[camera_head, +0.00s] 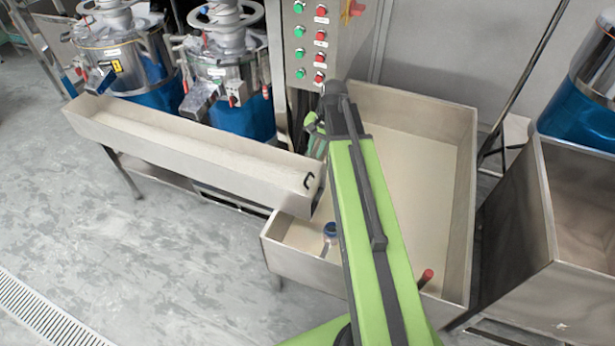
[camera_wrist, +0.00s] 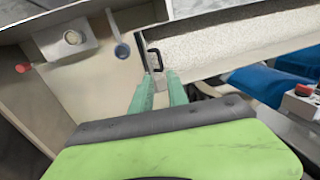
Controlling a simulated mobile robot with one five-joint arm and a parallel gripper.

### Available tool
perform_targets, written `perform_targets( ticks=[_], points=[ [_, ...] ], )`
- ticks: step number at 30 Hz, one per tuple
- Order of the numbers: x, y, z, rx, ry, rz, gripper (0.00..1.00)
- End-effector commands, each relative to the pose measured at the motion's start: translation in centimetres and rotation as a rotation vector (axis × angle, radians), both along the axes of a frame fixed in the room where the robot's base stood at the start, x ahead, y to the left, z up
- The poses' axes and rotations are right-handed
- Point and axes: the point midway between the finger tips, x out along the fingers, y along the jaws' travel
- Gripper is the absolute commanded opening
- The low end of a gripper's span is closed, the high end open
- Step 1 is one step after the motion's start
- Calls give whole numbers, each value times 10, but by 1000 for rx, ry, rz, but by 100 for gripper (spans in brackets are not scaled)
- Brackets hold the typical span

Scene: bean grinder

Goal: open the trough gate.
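The long metal trough (camera_head: 190,148) holds pale material and runs from the left to the collecting bin. The black gate handle (camera_head: 309,181) is on its right end; the gate plate is hard to make out. In the wrist view the black handle (camera_wrist: 154,59) stands at the near end of the trough (camera_wrist: 235,43). My gripper (camera_head: 314,128) is near the right end of the trough, partly hidden by my arm. In the wrist view the two green fingers of my gripper (camera_wrist: 160,77) are apart and empty. Their tips point toward the handle, seemingly short of it.
A large metal bin (camera_head: 450,140) stands below and right of the trough end. A blue round part (camera_head: 330,229) and a red knob (camera_head: 426,277) are at its front. Grinders (camera_head: 225,75) and a button panel (camera_head: 318,45) stand behind. The floor (camera_head: 150,260) in front is clear.

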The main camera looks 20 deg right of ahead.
Motion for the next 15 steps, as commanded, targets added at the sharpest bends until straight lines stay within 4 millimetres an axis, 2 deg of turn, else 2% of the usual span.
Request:
perform_targets(
  ticks=[1, 15],
  points=[
    [1, 0, -16, 0, 0, -2, 20],
    [15, 9, -114, -1, 0, -6, 20]
  ],
)
